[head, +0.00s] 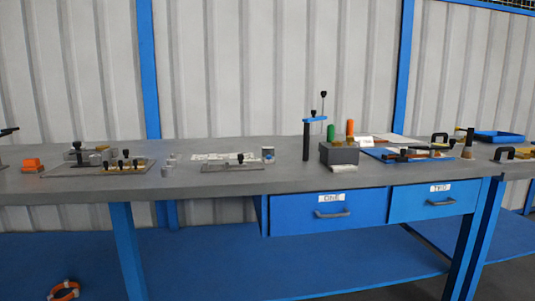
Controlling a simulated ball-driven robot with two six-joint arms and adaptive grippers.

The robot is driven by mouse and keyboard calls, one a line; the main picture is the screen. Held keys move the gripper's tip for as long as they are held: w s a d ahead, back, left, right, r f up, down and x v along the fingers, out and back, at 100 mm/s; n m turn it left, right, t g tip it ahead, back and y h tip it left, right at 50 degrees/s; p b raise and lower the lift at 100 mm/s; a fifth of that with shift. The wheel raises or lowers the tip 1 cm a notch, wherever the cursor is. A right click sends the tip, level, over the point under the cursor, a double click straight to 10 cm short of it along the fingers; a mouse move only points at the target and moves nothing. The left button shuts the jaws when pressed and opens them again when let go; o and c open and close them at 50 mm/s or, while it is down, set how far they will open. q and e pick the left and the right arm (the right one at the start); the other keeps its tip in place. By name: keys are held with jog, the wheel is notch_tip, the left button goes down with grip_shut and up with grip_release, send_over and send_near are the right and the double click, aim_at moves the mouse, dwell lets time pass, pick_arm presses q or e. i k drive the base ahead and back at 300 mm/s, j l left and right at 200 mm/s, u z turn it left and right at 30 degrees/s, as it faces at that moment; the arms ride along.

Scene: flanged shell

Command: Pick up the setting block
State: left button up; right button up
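I see no thing that I can name for sure as the setting block. A small grey block with a blue face (268,154) stands near the middle of the workbench (225,182). A grey block-like holder (339,154) with green and orange handles stands right of it. A small orange block (33,164) sits at the left end of the bench. Neither of my grippers shows in the head view.
Flat plates with black-knobbed fixtures (124,164) lie on the left and a smaller plate (232,164) mid-bench. A black post with a blue arm (306,140) rises right of centre. A blue mat (385,154) holds tools. Drawers (330,210) hang below. Bare bench runs along the front.

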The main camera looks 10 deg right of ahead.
aim_at(266, 150)
jog(key=l+u, duration=0.1)
jog(key=u, duration=0.55)
jog(key=i+l+u, duration=0.1)
jog(key=l+u, duration=0.35)
jog(key=l, duration=0.2)
jog(key=l+u, duration=0.45)
jog(key=l, duration=0.2)
